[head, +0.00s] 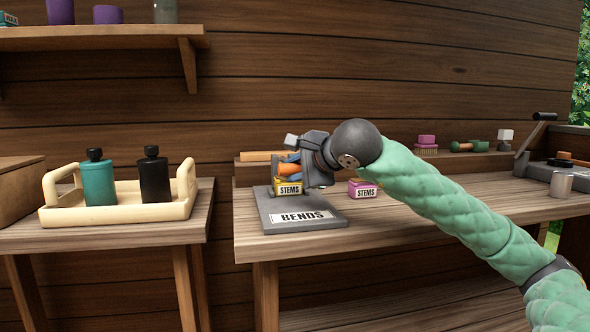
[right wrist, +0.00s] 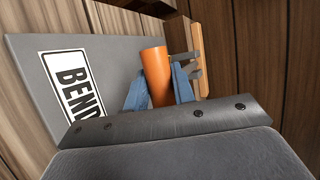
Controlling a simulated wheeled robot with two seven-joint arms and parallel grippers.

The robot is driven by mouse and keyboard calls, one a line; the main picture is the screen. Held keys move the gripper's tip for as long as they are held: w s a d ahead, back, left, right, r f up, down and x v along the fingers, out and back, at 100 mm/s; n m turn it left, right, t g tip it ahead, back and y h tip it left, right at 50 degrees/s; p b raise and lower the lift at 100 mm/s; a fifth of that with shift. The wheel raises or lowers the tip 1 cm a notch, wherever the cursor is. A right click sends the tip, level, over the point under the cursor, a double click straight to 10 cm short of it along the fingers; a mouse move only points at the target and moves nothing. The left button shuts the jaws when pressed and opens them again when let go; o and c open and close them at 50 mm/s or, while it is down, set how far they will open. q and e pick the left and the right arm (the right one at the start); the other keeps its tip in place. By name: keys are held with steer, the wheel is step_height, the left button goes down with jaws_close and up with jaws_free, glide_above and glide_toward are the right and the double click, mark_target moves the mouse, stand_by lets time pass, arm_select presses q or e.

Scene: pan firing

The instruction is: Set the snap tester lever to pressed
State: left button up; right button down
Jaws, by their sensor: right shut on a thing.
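The snap tester shows as a grey plate (head: 330,222) labelled BENDS at the front left of the right-hand table. The plate also shows in the right wrist view (right wrist: 28,62). My right gripper (head: 287,172) is low over the back of the plate. Its blue fingers are shut on an orange cylinder (right wrist: 156,72), which looks like the lever's grip. A wooden bar (right wrist: 200,45) and grey prongs (right wrist: 185,70) stand just beyond it. My gripper hides most of the mechanism in the head view. My left gripper is not in view.
A yellow STEMS box (head: 289,188) sits by the plate, below my gripper. A pink STEMS box (head: 363,190) stands to the right. A cream tray (head: 120,213) with a teal bottle (head: 98,180) and a black bottle (head: 154,177) is on the left table. A gap separates the tables.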

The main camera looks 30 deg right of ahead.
steer(key=c, duration=1.2)
jaws_free()
steer(key=shift+o, duration=0.2)
steer(key=shift+s+d+r, duration=0.1)
steer(key=shift+s+r, duration=0.1)
steer(key=shift+s, duration=0.2)
steer(key=a+p+v, duration=0.1)
steer(key=v, duration=0.5)
steer(key=shift+s+d, duration=0.35)
steer(key=shift+d, duration=0.2)
steer(key=shift+r, duration=0.1)
